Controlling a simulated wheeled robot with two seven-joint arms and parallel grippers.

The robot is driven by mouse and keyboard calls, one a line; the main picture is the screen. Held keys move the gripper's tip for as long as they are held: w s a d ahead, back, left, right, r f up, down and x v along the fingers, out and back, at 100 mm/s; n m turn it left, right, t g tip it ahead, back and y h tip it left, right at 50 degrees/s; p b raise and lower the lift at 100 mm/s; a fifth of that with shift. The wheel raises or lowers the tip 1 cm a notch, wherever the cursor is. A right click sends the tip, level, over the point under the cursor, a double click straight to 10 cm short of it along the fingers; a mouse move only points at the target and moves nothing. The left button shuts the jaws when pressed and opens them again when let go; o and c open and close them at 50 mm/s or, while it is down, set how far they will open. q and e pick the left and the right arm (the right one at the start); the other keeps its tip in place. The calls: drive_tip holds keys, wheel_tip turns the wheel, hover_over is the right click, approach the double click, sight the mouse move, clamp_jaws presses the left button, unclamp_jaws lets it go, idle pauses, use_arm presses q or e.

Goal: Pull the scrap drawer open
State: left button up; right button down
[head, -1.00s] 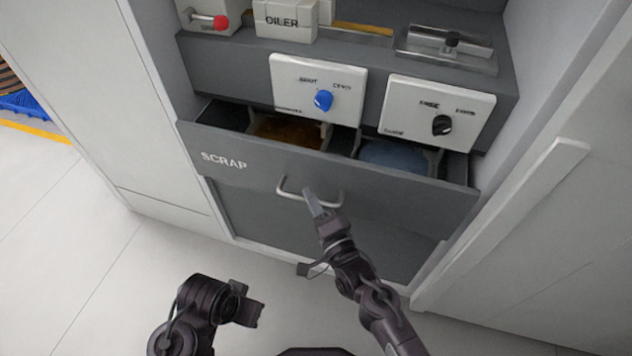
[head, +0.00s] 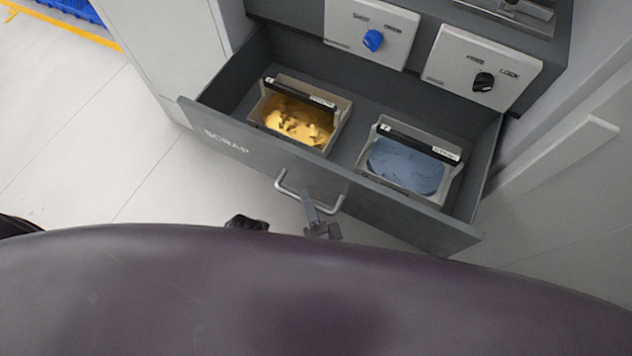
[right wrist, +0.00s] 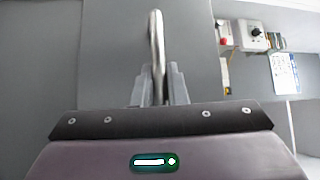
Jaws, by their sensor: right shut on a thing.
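The grey scrap drawer (head: 226,146) stands well out from the cabinet in the head view, its inside exposed. Its metal bar handle (head: 288,190) is on the front face. My right gripper (head: 311,205) is shut on the handle; in the right wrist view the handle bar (right wrist: 156,45) passes between the two fingers (right wrist: 158,85).
Inside the drawer sit a bin of golden scraps (head: 338,127) and a bin of blue scraps (head: 452,184). Panels with a blue knob (head: 373,40) and a black knob (head: 483,82) are behind. A pale cabinet door with a handle (head: 560,160) stands at right.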

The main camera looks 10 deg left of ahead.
use_arm(q)
drive_tip(key=shift+f, duration=0.25)
use_arm(e)
drive_tip(key=shift+s+a, duration=0.1)
drive_tip(key=shift+s, duration=0.25)
drive_tip(key=c, duration=1.5)
unclamp_jaws()
drive_tip(key=shift+o, duration=0.2)
use_arm(q)
drive_tip(key=shift+s+a+f, duration=0.1)
drive_tip(key=shift+s+f, duration=0.15)
use_arm(e)
drive_tip(key=v, duration=0.7)
drive_tip(key=shift+s, duration=0.35)
use_arm(q)
drive_tip(key=shift+w+r, duration=0.15)
use_arm(e)
drive_tip(key=shift+f, duration=0.1)
